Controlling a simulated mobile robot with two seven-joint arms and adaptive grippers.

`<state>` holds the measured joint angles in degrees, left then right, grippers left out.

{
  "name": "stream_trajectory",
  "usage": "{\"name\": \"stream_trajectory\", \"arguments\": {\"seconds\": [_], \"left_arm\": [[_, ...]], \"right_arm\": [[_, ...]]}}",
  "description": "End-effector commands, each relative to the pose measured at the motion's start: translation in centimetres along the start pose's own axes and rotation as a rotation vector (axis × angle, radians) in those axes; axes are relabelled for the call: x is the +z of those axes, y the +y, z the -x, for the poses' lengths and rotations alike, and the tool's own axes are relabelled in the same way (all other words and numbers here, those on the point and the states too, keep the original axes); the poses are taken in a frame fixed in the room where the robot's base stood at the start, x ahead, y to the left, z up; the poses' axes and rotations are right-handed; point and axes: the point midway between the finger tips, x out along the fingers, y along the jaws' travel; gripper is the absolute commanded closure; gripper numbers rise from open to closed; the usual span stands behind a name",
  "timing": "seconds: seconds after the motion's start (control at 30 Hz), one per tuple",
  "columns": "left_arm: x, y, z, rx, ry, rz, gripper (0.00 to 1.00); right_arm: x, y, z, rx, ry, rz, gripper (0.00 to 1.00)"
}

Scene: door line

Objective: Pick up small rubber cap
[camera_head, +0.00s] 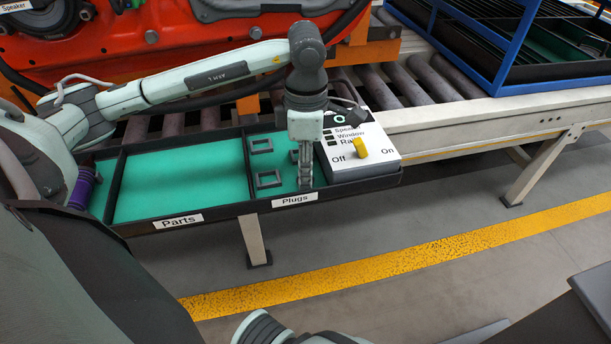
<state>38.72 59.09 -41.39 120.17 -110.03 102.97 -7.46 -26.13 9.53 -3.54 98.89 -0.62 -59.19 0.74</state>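Small dark grey rubber pieces lie in the green-floored Plugs compartment of the tray. One small rectangular piece (262,145) lies toward the back. A larger rectangular ring (269,180) lies nearer the front. Another dark piece (294,156) shows just left of my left gripper and is partly hidden behind it. My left gripper (305,184) points straight down over the right part of the compartment, with its tips low near the floor. Its fingers look close together, but I cannot tell whether they are open or shut, or whether anything is between them. My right gripper is not in view.
The Parts compartment (180,180) on the left looks empty. A white switch box (385,148) with a yellow knob stands just right of the gripper. The tray's dark rim surrounds the pieces. Behind are conveyor rollers and an orange carrier (180,40); a blue rack stands far right.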

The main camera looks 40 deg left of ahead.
Motion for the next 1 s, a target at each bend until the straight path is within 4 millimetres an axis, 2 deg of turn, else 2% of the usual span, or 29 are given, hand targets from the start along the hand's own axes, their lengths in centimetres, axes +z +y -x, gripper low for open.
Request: {"name": "stream_trajectory", "arguments": {"seconds": [0.07, 0.23, 0.67, 0.83, 0.93, 0.97, 1.0], "left_arm": [[0.0, 0.0, 0.0, 0.0, 0.0, 0.0, 0.7], [0.0, 0.0, 0.0, 0.0, 0.0, 0.0, 0.9], [0.0, 0.0, 0.4, 0.001, 0.0, 0.001, 0.91], [0.1, 0.1, 2.1, 0.003, -0.002, 0.001, 0.91], [0.1, 0.1, 4.0, 0.005, -0.004, 0.0, 0.91], [0.1, -0.1, 4.5, 0.004, -0.004, -0.002, 0.91], [-0.2, -1.2, 4.8, 0.002, -0.002, -0.004, 0.91]], "right_arm": [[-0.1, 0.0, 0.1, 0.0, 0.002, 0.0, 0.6], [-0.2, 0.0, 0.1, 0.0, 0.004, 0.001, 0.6], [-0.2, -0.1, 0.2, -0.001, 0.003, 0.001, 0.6], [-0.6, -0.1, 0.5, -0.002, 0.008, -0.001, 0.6], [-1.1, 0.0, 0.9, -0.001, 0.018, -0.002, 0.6], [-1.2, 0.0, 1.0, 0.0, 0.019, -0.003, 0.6], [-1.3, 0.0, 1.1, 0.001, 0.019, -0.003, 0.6]]}}
